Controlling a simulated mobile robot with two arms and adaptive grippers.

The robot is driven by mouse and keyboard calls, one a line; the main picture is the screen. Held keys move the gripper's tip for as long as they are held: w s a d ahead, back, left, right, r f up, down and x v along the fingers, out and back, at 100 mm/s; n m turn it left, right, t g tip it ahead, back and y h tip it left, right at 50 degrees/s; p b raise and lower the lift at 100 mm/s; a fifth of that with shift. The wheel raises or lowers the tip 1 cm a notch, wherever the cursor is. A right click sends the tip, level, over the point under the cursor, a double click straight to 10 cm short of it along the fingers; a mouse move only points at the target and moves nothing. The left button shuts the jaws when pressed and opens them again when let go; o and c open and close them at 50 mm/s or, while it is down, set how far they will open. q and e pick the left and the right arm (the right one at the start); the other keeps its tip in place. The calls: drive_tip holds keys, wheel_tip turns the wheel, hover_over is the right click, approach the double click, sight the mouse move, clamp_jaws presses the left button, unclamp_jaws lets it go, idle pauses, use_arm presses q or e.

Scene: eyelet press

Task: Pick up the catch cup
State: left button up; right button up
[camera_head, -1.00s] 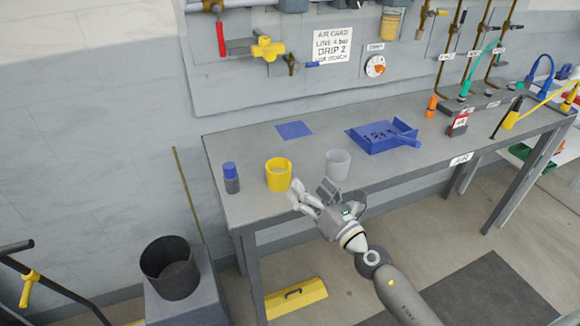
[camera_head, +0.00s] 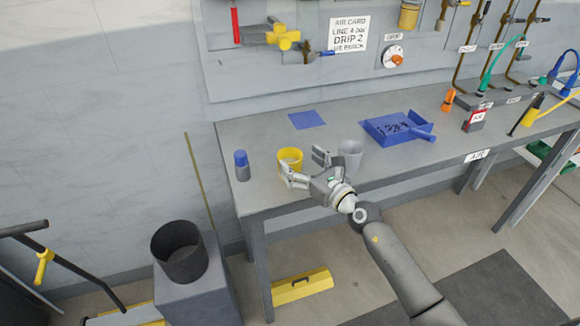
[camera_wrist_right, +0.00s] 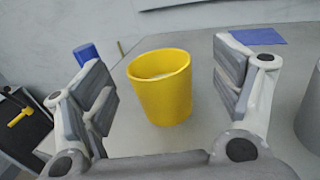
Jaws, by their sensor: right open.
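A yellow cup (camera_head: 291,157) stands upright on the workbench near its left front edge. A pale grey cup (camera_head: 351,154) stands to its right; no label shows which one is the catch cup. My right gripper (camera_head: 303,167) is open and empty, just in front of the yellow cup and left of the grey cup. In the right wrist view the yellow cup (camera_wrist_right: 163,92) appears between the two spread fingers, with a gap on each side. A finger hides part of the yellow cup in the head view. My left gripper is not in view.
A blue-capped bottle (camera_head: 242,166) stands left of the yellow cup. A blue sheet (camera_head: 307,119) lies behind it. A blue tray (camera_head: 378,139) with small parts sits further right. A dark bin (camera_head: 178,262) stands on a grey block at lower left.

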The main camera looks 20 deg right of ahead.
sight(283, 150)
drive_tip(key=x, duration=0.4)
drive_tip(key=shift+w+a+f+b, duration=0.3)
drive_tip(key=shift+f, duration=0.05)
drive_tip(key=shift+s+r, duration=0.1)
drive_tip(key=shift+c, duration=0.2)
drive_tip(key=c, duration=0.9)
